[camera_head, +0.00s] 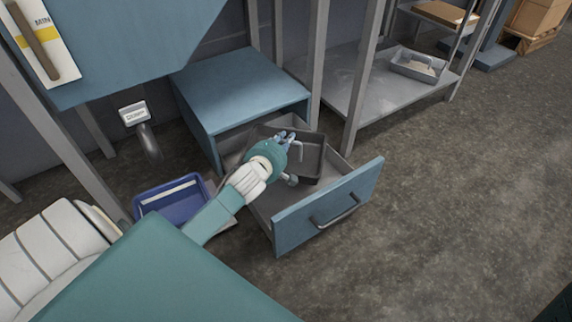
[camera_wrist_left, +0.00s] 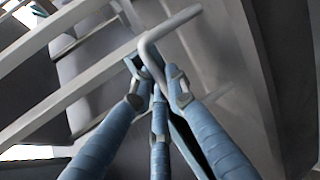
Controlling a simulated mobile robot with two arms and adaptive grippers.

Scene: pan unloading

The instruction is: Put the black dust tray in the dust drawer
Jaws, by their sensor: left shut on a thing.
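The black dust tray (camera_head: 313,158) is over or inside the open dust drawer (camera_head: 330,208), toward its back; I cannot tell if it rests on the drawer floor. The drawer is pulled out of a blue cabinet, with its handle facing the lower right. My left gripper (camera_head: 284,138) is at the tray and covers part of it. In the left wrist view my left gripper (camera_wrist_left: 158,80) is shut on a bent light-grey rod handle (camera_wrist_left: 178,28), which appears to be the tray's. My right gripper is not in view.
The blue cabinet (camera_head: 240,85) stands behind the drawer. A blue bin (camera_head: 150,208) stands left of the drawer. A metal shelf (camera_head: 355,95) at the back carries a grey tray (camera_head: 402,68). The floor at the right is clear.

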